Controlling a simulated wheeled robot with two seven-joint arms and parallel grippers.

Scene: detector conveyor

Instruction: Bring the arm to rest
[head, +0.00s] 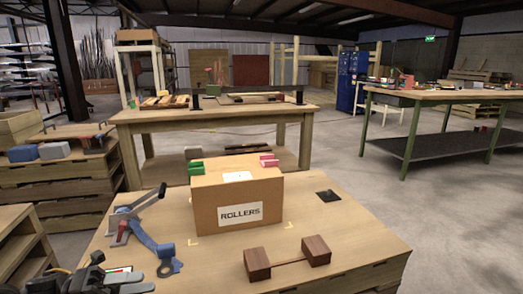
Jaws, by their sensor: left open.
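My left gripper (132,280) is at the bottom left corner of the head view, low over the near left edge of the wooden table (350,235). It is dark, open, and nothing shows between its fingers. Only part of it is in the picture, and the rest of the left arm is mostly cut off. My right gripper is not in view.
A cardboard box labelled ROLLERS (275,190) stands mid-table. A blue-grey tool with a red part (140,236) lies just beyond my left gripper. A dark wooden two-block piece (257,264) lies in front. Another workbench (130,117) stands behind.

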